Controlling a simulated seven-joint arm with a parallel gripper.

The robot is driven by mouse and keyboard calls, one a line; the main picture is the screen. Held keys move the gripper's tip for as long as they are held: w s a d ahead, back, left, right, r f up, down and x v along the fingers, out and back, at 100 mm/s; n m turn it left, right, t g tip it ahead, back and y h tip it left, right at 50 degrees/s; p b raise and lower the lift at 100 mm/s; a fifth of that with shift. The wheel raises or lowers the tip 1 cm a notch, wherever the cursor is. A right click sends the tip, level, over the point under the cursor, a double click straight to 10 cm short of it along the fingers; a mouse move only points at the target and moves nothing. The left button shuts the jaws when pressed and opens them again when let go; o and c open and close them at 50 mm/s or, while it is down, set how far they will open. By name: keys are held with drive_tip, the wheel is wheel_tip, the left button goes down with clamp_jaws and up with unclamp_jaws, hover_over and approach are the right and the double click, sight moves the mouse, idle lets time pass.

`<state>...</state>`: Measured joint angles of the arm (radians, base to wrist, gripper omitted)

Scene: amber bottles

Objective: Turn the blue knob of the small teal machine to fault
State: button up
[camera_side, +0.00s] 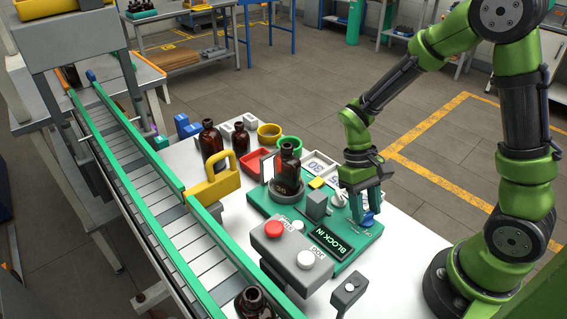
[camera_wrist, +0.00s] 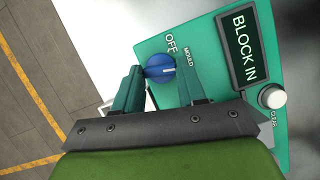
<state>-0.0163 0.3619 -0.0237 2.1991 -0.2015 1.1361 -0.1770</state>
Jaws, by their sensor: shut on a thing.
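The small teal machine (camera_side: 352,258) stands on the white table in the side view, with a dark display reading "BLOCK IN" (camera_wrist: 244,36). Its blue knob (camera_wrist: 160,64) is near the panel's edge and also shows in the side view (camera_side: 367,218). A white mark on the knob points right in the wrist view. The labels "OFF" and "MOULD" are beside it; no "fault" label is readable. My gripper (camera_wrist: 160,75) points down at the panel, its two teal fingers shut on the knob's sides. It also shows in the side view (camera_side: 367,202).
An amber bottle (camera_side: 288,170) stands on the machine's round holder, another (camera_side: 211,147) behind it. A grey box with a red button (camera_side: 274,229) is in front. A white clear button (camera_wrist: 271,96) sits near the display. The conveyor (camera_side: 150,185) runs along the left.

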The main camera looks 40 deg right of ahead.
drive_tip(key=m, duration=0.2)
drive_tip(key=m+y, duration=0.1)
drive_tip(key=m, duration=0.1)
drive_tip(key=m+t+y, duration=0.1)
drive_tip(key=m, duration=0.1)
drive_tip(key=shift+d, duration=0.25)
drive_tip(key=shift+s+m, duration=0.1)
drive_tip(key=shift+m, duration=0.3)
drive_tip(key=o, duration=1.1)
drive_tip(key=shift+c, duration=0.2)
drive_tip(key=v, duration=1.7)
drive_tip(key=shift+s+d, duration=0.2)
wheel_tip(320, 180, up, 5)
drive_tip(key=n+t+h, duration=0.1)
drive_tip(key=n+t, duration=0.4)
drive_tip(key=t, duration=0.6)
hover_over(364, 227)
